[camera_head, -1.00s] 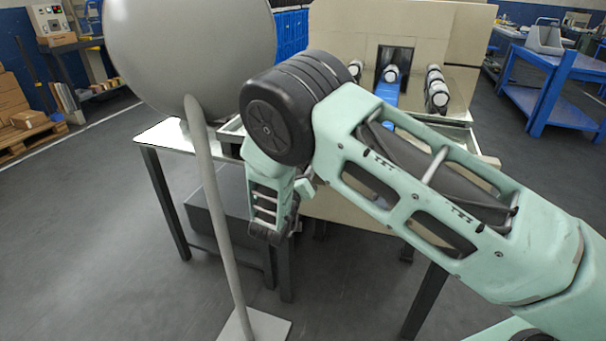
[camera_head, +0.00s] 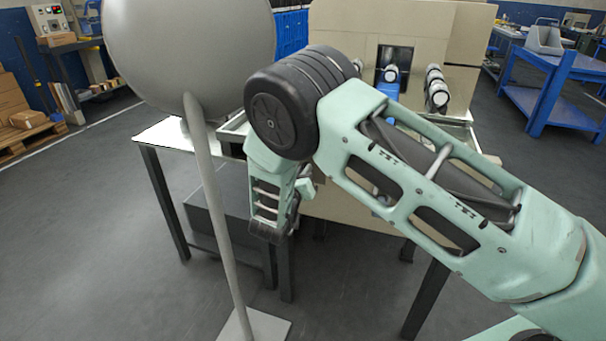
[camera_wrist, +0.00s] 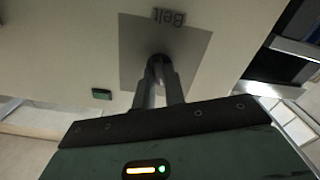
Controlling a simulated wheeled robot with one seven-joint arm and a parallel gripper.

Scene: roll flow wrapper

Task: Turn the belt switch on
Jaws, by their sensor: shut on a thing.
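In the wrist view, a grey plate (camera_wrist: 190,60) on a beige machine panel carries a "Belt" label (camera_wrist: 170,16), which appears upside down. The dark belt switch (camera_wrist: 157,62) stands in the middle of this plate. My gripper (camera_wrist: 159,78) reaches to the plate and its two fingers are closed on the switch knob. The fingertips cover most of the knob, so its turned position cannot be told. In the head view my own arm hides the switch and the fingertips.
A green rectangular part (camera_wrist: 101,94) sits on the panel beside the plate. In the head view, a large grey ball-topped stand (camera_head: 190,50) is left of my arm. A metal-legged table (camera_head: 165,135) and the beige machine (camera_head: 340,35) with dark and white rolls (camera_head: 436,90) stand behind it.

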